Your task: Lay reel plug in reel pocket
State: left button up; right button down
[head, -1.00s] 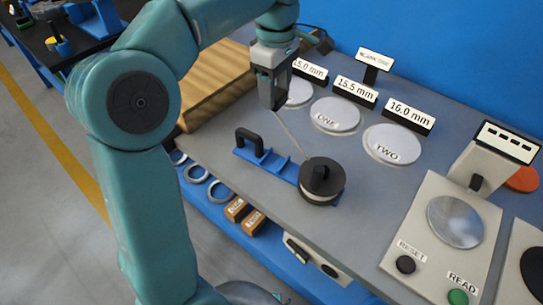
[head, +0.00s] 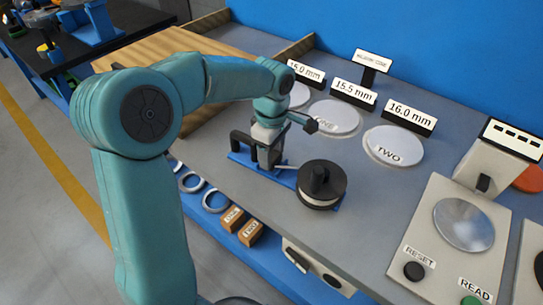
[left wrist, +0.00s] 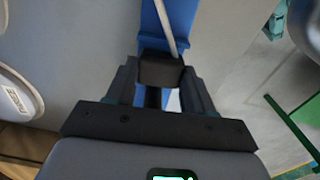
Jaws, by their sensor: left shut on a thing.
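The reel (head: 321,187) is a black-topped drum with a knob and a pale side, standing on the right end of a blue carrier (head: 236,156). A pale cord (left wrist: 165,25) runs from it to the reel plug (left wrist: 160,70), a small black block. My left gripper (head: 268,162) is shut on the plug, low over the middle of the carrier, between its black handle (head: 241,145) and the reel. In the left wrist view the plug is between the fingers, above the blue strip. The gripper hides the pocket, so I cannot tell whether the plug touches it. My right gripper is out of view.
Several round pads with size labels lie behind the carrier, including pad TWO (head: 393,147). A gauge panel (head: 455,235) with RESET and READ buttons stands at the right. Rings and small brown blocks (head: 240,226) lie on the blue lower shelf in front.

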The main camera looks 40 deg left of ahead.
pick_arm(q)
jog(key=shift+f, duration=0.6)
jog(key=shift+f, duration=0.1)
jog(key=o, duration=1)
jog(key=shift+o, duration=0.2)
